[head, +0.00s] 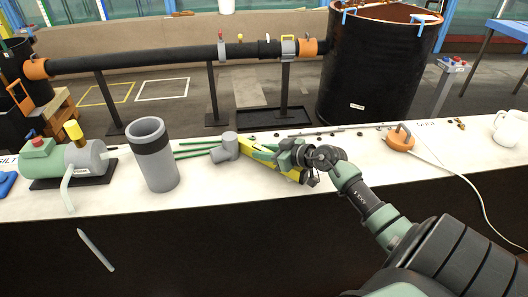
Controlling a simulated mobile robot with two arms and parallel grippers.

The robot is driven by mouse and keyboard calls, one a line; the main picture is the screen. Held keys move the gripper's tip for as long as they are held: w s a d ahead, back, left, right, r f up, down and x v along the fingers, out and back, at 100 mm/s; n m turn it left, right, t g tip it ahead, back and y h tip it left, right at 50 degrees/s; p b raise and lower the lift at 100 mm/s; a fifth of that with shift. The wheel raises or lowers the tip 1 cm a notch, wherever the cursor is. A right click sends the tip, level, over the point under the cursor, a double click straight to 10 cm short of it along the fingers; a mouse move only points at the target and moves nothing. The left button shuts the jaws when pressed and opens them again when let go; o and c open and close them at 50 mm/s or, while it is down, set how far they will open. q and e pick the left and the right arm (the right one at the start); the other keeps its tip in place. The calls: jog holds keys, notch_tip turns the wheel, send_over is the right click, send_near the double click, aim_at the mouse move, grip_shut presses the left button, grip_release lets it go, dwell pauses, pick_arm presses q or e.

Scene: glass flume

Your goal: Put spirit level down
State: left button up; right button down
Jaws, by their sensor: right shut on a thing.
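The spirit level is a yellow bar (257,159) at the middle of the white bench (232,191) in the head view. It slants from the upper left down to the right. My right gripper (276,154) is shut on it near its right part, and the gripper and wrist hide some of the bar. I cannot tell whether its underside touches the bench top. My left gripper is not in view.
A grey pipe fitting (225,147) and green rods (196,149) lie close left of the level. A grey cylinder (152,160) and a pump (62,160) stand further left. An orange device (400,140) with a cable and a white mug (510,128) are right. The bench's front edge is near.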

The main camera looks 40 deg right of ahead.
jog(key=c, duration=1.4)
grip_release()
jog(key=shift+o, duration=1.4)
